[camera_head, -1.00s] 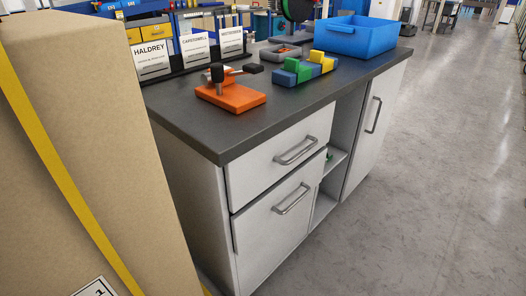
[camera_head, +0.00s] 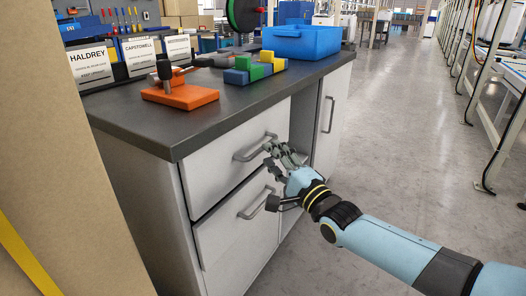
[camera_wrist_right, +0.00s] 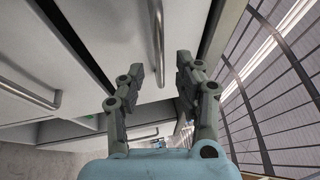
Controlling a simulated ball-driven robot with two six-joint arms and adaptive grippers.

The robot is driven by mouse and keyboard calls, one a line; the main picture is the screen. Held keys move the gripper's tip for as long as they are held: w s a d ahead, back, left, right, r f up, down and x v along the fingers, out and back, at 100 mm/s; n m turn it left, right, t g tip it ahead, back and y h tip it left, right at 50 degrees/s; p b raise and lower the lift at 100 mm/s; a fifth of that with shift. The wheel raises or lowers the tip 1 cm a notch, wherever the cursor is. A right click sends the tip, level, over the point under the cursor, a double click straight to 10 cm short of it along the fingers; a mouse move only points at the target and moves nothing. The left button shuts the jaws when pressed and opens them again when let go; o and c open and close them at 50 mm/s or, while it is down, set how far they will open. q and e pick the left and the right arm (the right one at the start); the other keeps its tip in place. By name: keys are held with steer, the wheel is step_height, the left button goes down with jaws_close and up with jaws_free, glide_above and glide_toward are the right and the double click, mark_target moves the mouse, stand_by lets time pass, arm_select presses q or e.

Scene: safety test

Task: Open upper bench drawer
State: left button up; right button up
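The bench's upper drawer (camera_head: 208,172) is closed, with a grey bar handle (camera_head: 252,150) on its front. My right gripper (camera_head: 268,174) is open and empty in front of the bench, by the right end of this handle. In the wrist view its fingers (camera_wrist_right: 160,65) are spread apart, and the upper handle (camera_wrist_right: 158,40) shows between the fingertips, running lengthwise. I cannot tell how much gap is left or whether anything touches. My left gripper is not in view.
A lower door or drawer with its own handle (camera_head: 256,205) is closed below. An orange fixture (camera_head: 185,97), coloured blocks (camera_head: 255,69) and a blue bin (camera_head: 300,42) stand on the worktop (camera_head: 135,112). A large cardboard box (camera_head: 75,180) stands at left.

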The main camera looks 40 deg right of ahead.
steer(key=shift+w+r+b, duration=0.2)
steer(key=shift+w, duration=0.9)
steer(key=shift+w+r+b, duration=0.15)
steer(key=shift+w, duration=0.95)
jaws_close()
steer(key=shift+f, duration=0.1)
